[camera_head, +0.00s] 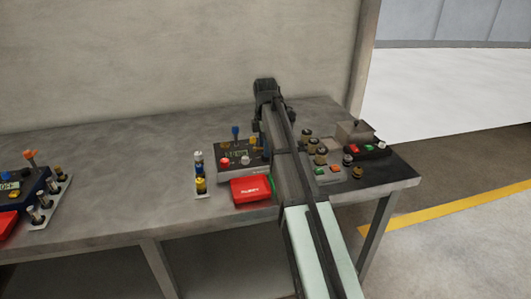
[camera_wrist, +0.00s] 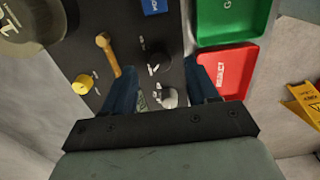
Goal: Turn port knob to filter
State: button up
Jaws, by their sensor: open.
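In the wrist view, a dark panel (camera_wrist: 150,32) lies beneath my gripper (camera_wrist: 159,65). Its two blue fingers are apart, and nothing is held between them. A black knob (camera_wrist: 158,64) shows between the fingertips, with a silver-topped knob (camera_wrist: 168,97) lower down. White markings near the black knob are too small to read, so I cannot tell which knob is the port one or its setting. A yellow lever (camera_wrist: 108,54) and yellow knob (camera_wrist: 82,84) are left of the fingers. In the head view, my gripper (camera_head: 266,89) is above the bench's back, and my arm hides part of the panels.
A red tray (camera_wrist: 222,73) and a green tray (camera_wrist: 232,20) lie right of the panel. In the head view, the bench (camera_head: 120,190) has a dark console (camera_head: 235,150), another control box (camera_head: 38,183) at far left, and more controls (camera_head: 330,170) right of my arm.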

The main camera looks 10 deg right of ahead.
jog(key=shift+f, duration=1.6)
jog(key=c, duration=1)
